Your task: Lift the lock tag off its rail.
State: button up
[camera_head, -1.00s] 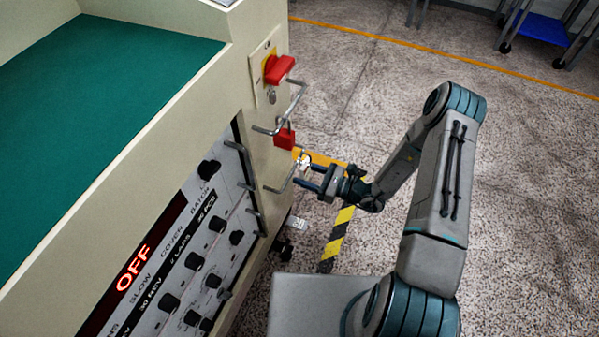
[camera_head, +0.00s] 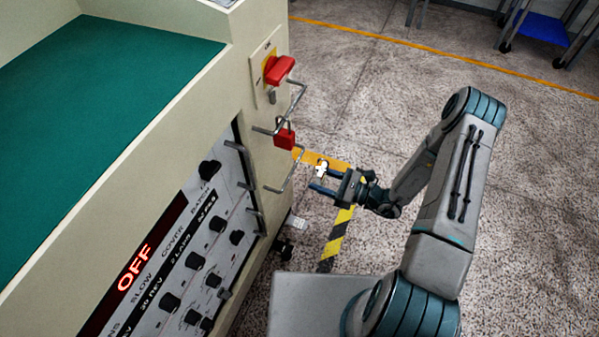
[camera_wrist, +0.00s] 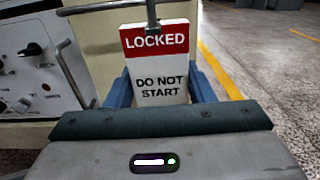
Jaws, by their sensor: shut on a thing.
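The lock tag (camera_wrist: 160,75) is a white plate with a red band, reading "LOCKED" and "DO NOT START" in the wrist view. It stands upright between the blue fingers of my gripper (camera_wrist: 160,92), which is shut on it. In the head view the tag (camera_head: 321,168) is a small white shape at the fingers of my gripper (camera_head: 315,180). It appears a little to the right of the lower metal rail (camera_head: 288,175). A grey bar overlaps the tag's top edge in the wrist view; I cannot tell whether it touches the tag.
The cream machine (camera_head: 262,130) fills the left, with a knob panel and a lit "OFF" display (camera_head: 135,268). A red padlock (camera_head: 285,139) hangs at the upper rail (camera_head: 293,108), below a red switch (camera_head: 279,69). Open floor lies to the right.

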jog(key=s+d+r+p, duration=0.2)
jog(key=d+r, duration=0.1)
jog(key=d, duration=0.4)
jog(key=shift+s+d, duration=0.25)
jog(key=shift+s, duration=0.1)
dwell(0.4)
